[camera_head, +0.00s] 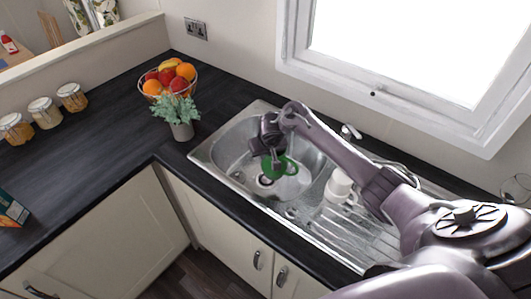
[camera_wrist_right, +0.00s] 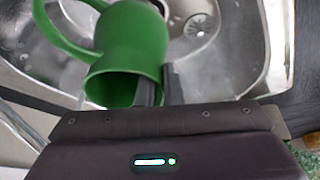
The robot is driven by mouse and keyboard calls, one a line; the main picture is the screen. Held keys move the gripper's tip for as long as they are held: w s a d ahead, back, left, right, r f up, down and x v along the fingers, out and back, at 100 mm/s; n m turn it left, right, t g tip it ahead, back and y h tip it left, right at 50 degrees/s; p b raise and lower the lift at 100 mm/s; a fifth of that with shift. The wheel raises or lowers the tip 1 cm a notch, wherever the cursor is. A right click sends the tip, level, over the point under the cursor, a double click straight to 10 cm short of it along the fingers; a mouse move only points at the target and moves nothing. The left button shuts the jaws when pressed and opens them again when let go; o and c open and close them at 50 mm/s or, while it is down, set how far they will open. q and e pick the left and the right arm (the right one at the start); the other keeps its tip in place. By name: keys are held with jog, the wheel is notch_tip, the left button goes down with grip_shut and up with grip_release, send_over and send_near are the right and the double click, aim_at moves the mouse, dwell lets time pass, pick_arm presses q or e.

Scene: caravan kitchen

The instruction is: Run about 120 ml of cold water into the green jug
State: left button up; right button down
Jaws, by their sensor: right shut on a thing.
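The green jug (camera_head: 281,169) is over the left basin of the steel sink (camera_head: 228,150). My right gripper (camera_head: 271,158) is shut on it. In the right wrist view the jug (camera_wrist_right: 133,40) shows its open mouth towards the camera and its handle to the left. The right gripper's fingers (camera_wrist_right: 160,88) are at its rim, one inside the mouth. I cannot tell whether there is water in the jug. A chrome tap lever (camera_head: 350,131) shows behind the sink, and my right arm hides part of that area. My left gripper is not in view.
A potted plant (camera_head: 180,113) and a fruit basket (camera_head: 170,79) stand left of the sink. Jars (camera_head: 45,112) line the wall. The dark worktop (camera_head: 95,150) between is clear. The drain (camera_wrist_right: 199,24) shows in the wrist view.

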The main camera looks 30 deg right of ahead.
notch_tip(320, 180, up, 2)
jog(key=shift+a+r+p, duration=0.1)
jog(key=shift+a+p, duration=0.05)
jog(key=shift+p, duration=0.65)
notch_tip(320, 180, up, 2)
jog(key=shift+s+a+p, duration=0.1)
jog(key=shift+a+p, duration=0.05)
jog(key=shift+p, duration=0.3)
jog(key=shift+s+a+r, duration=0.1)
jog(key=shift+a+r, duration=0.1)
jog(key=shift+r, duration=1.1)
jog(key=shift+s+a+r, duration=0.1)
jog(key=shift+a+r, duration=0.05)
jog(key=shift+r, duration=1.1)
jog(key=shift+w, duration=0.1)
